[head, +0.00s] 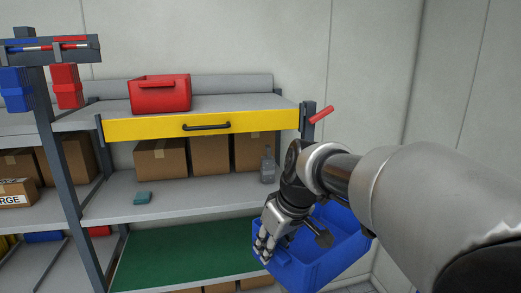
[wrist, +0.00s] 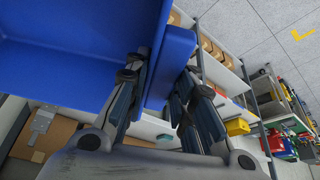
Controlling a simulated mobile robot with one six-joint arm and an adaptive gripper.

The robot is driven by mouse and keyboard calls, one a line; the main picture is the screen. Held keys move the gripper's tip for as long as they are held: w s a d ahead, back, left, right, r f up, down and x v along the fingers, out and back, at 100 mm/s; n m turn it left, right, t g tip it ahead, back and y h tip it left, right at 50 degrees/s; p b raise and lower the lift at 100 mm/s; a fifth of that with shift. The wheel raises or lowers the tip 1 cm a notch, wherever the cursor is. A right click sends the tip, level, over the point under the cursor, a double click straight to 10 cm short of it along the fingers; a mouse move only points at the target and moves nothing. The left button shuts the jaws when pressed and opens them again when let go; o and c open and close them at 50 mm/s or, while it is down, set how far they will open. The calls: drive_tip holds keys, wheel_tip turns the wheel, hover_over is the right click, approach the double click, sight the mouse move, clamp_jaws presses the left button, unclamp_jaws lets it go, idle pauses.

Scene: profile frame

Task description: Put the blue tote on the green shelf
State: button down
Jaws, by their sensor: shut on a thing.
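The blue tote (head: 330,245) hangs in my gripper (head: 268,243) in front of the rack's right end, in the head view. My gripper is shut on the tote's near left wall. In the wrist view the tote (wrist: 85,45) fills the upper left, and the fingers of my gripper (wrist: 160,95) sit on both sides of its wall. The tote looks empty in the part that shows. The green shelf (head: 185,252) is the low level of the rack, left of the tote and bare on top. Its right end is partly hidden.
Above the green shelf, a grey shelf (head: 185,200) holds cardboard boxes (head: 210,155), a bottle (head: 267,165) and a small teal item (head: 142,198). A yellow drawer (head: 165,125) and a red tote (head: 160,95) are higher. A dark post (head: 70,190) stands left of the green shelf.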

drive_tip(key=s+d+f+m+h+b, duration=0.1)
drive_tip(key=d+f+b, duration=0.3)
drive_tip(key=f, duration=0.8)
drive_tip(key=s+d+f+m+b, duration=0.3)
drive_tip(key=f+m+b, duration=0.1)
drive_tip(key=f, duration=0.9)
drive_tip(key=s+d+f+m+t+h+b, duration=0.1)
drive_tip(key=d+f+b, duration=0.3)
drive_tip(key=f, duration=0.9)
drive_tip(key=shift+s+d+m+h+b, duration=0.35)
drive_tip(key=shift+s+m+b, duration=0.15)
drive_tip(key=shift+s+m, duration=0.25)
